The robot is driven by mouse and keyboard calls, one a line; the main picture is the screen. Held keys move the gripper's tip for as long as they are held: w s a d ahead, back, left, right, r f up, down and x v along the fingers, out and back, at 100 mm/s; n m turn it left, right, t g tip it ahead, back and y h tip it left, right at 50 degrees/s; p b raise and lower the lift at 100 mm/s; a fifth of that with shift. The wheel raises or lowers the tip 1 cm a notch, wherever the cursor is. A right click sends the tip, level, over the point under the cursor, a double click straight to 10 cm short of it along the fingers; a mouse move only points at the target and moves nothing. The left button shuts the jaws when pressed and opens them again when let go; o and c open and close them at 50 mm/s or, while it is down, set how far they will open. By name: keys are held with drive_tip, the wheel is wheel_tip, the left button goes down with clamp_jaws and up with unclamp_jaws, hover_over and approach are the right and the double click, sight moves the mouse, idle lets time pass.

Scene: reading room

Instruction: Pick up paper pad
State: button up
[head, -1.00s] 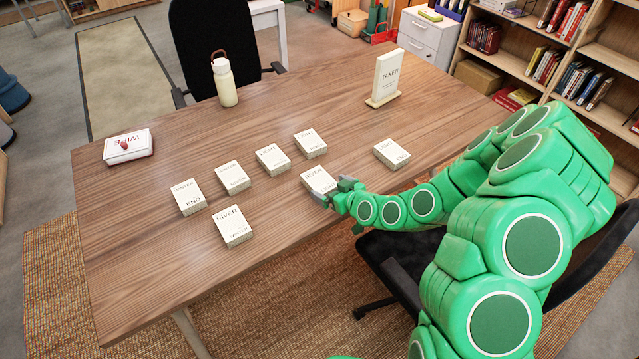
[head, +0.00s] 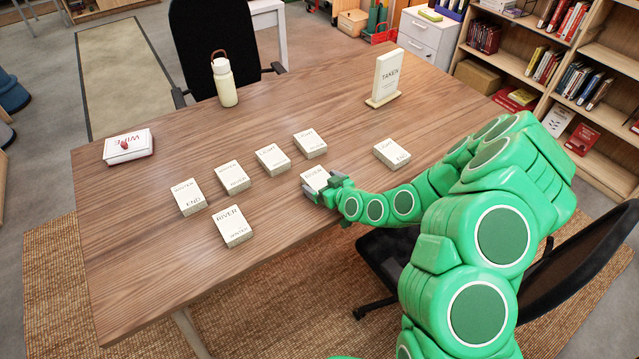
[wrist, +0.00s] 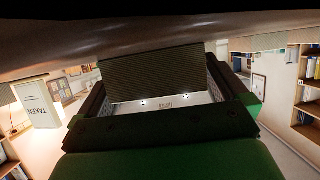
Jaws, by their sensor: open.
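Several cream, block-like paper pads with printed words lie on the wooden table (head: 130,270). My gripper (head: 322,188) is open at the near end of the RIVER pad (head: 315,177) in the middle, with a finger toward each side of it. The gripper hides this pad's lower label. In the wrist view, the pad's edge (wrist: 152,72) stands between the spread fingers (wrist: 158,88); I cannot tell whether they touch it. Other pads include a second RIVER pad (head: 232,226) at the front left and a LIGHT pad (head: 391,153) to the right.
A TAKEN sign (head: 388,75) stands at the back right, also showing in the wrist view (wrist: 37,105). A bottle (head: 224,82) stands at the back, and a white WIPE box (head: 128,147) at the left. A black chair (head: 390,250) is below my arm.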

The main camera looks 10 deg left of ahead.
drive_tip(key=shift+w+a+f, duration=0.1)
drive_tip(key=shift+w+a, duration=0.05)
drive_tip(key=shift+w, duration=0.05)
drive_tip(key=c, duration=1)
drive_tip(key=shift+o, duration=0.2)
